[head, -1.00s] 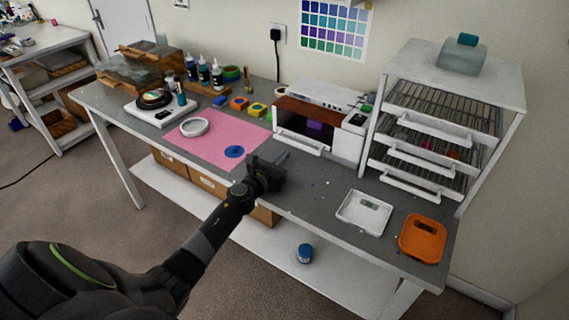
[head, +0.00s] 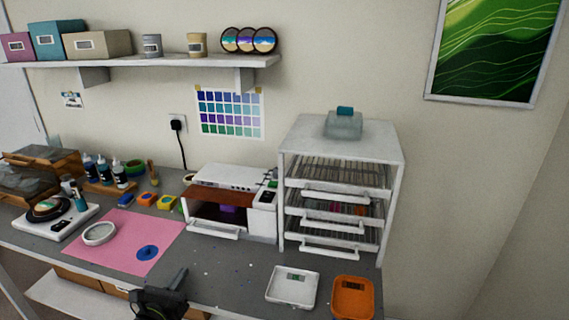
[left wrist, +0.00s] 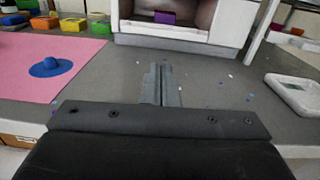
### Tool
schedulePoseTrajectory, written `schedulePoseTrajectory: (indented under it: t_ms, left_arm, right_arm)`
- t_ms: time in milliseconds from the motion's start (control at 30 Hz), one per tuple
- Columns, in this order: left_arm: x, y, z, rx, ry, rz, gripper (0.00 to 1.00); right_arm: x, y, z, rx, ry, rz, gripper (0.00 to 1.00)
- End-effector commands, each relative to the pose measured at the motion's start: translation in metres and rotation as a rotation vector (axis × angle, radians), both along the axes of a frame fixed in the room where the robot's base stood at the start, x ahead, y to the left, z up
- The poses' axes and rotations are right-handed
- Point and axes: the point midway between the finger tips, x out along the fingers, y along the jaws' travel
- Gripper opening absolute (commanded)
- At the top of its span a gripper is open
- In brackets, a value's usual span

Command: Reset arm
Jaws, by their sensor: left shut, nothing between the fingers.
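My left gripper (head: 176,280) is at the bottom of the head view, at the front edge of the grey table, right of the pink mat. In the left wrist view my left gripper (left wrist: 160,84) has its fingers together with nothing between them. They point across the bare table toward the white oven-like box. My right gripper is not in any view.
The pink mat (head: 118,258) holds a white ring (head: 99,233) and a blue disc (head: 147,253). Behind are the white box with its open front (head: 240,170) and a drawer rack (head: 398,180). Small flecks dot the table.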

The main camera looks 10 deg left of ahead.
Motion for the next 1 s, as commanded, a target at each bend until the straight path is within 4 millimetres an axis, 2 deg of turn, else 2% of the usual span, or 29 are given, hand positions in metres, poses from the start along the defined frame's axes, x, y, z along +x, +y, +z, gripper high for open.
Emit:
schedulePoseTrajectory:
  t_ms: [67,167,333,500,567,700,800,1000]
  left_arm:
    - [-0.008,0.004,0.003,-0.099,-0.006,0.046,0.00]
    - [-0.025,0.016,0.008,-0.336,-0.021,0.158,0.00]
    - [-0.075,0.040,0.005,-0.901,-0.052,0.422,0.00]
    - [-0.137,0.048,-0.017,-1.452,-0.073,0.711,0.00]
    - [-0.160,0.045,-0.027,-1.636,-0.079,0.823,0.00]
    - [-0.214,0.026,-0.046,-1.999,-0.089,1.092,0.00]
    - [-0.246,0.009,-0.054,-2.175,-0.094,1.261,0.00]
    - [-0.295,-0.023,-0.059,-2.392,-0.100,1.547,0.00]
  right_arm:
    - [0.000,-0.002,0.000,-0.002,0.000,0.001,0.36]
    - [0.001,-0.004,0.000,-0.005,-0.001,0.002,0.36]
    - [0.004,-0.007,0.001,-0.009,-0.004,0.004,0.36]
    - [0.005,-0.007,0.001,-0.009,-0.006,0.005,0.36]
    - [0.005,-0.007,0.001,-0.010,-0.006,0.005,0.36]
    - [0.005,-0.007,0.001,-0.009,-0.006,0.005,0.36]
    - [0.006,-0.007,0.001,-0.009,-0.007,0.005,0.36]
    - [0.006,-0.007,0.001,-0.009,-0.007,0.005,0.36]
